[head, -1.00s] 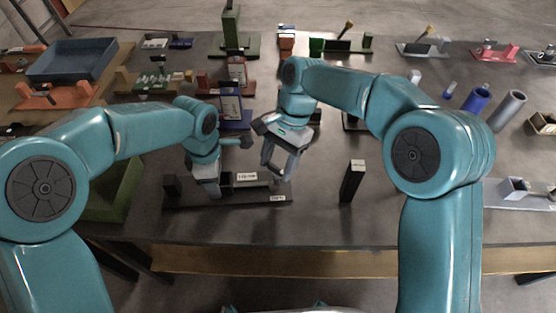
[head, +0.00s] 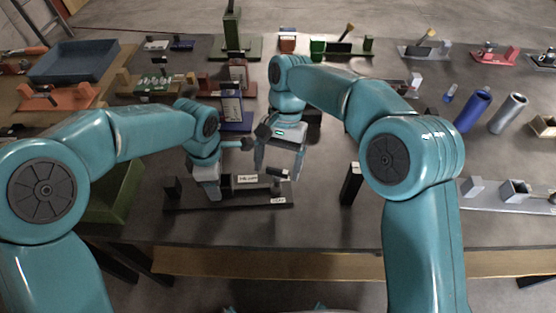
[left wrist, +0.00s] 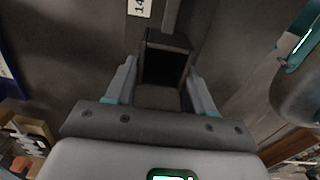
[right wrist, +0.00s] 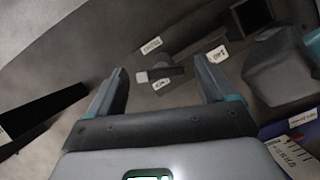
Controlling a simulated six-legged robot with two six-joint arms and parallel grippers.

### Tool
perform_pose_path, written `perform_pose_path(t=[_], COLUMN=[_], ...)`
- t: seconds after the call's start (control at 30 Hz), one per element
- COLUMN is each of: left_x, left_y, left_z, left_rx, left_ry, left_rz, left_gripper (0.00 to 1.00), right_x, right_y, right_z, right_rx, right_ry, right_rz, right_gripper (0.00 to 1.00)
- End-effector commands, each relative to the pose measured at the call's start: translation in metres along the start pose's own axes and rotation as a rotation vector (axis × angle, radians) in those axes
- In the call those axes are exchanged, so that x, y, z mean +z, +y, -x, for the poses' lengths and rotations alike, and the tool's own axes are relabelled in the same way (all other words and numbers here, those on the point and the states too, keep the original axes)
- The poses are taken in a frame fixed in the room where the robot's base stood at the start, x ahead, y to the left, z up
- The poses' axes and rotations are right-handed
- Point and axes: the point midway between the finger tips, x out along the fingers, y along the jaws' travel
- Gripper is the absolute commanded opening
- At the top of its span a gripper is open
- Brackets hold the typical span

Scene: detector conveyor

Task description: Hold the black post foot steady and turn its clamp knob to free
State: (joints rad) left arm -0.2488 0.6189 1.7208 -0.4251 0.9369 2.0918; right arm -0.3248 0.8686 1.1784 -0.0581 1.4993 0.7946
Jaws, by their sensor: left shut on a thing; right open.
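The black post foot (head: 240,203) lies on the table in front of me, a long dark base with white labels. Its clamp knob (head: 277,174) is at its right part. In the right wrist view the knob (right wrist: 160,74) is a dark bar with a pale end, between and beyond the fingertips. My left gripper (head: 213,190) is shut on a black upright block of the foot (left wrist: 164,62). My right gripper (head: 280,170) is open, fingers pointing down over the knob. I see no contact with it.
A black block (head: 350,184) with a pale top stands to the right of the foot. A blue-based stand (head: 231,110) is behind my left gripper. The table's front edge is close in front of the foot.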

Motion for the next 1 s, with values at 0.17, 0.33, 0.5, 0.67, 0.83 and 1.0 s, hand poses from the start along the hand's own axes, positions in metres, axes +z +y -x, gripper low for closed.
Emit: perform_pose_path(t=[0.17, 0.33, 0.5, 0.67, 0.83, 1.0], left_x=[0.000, 0.000, 0.000, 0.000, 0.000, 0.000], left_y=[0.001, 0.001, 0.001, 0.001, 0.001, 0.001], left_z=[0.001, 0.001, 0.001, 0.001, 0.001, 0.001], left_rx=[0.002, 0.002, 0.003, 0.003, 0.003, 0.003], left_ry=[0.000, -0.001, -0.001, -0.001, -0.001, -0.001], left_rz=[0.000, 0.001, 0.001, 0.001, 0.001, 0.001], left_gripper=[0.00, 0.00, 0.00, 0.00, 0.00, 0.00], right_x=[-0.001, -0.001, -0.001, 0.000, 0.000, 0.000], right_y=[-0.001, -0.001, -0.001, -0.001, 0.000, 0.000], right_z=[0.019, 0.049, 0.067, 0.074, 0.075, 0.076], right_rx=[-0.003, -0.003, -0.001, 0.000, 0.000, -0.004], right_ry=[0.003, 0.003, 0.001, 0.000, 0.000, 0.003], right_rz=[0.000, 0.000, 0.000, 0.001, 0.001, 0.015], right_gripper=[0.83, 0.83, 0.83, 0.83, 0.83, 0.50])
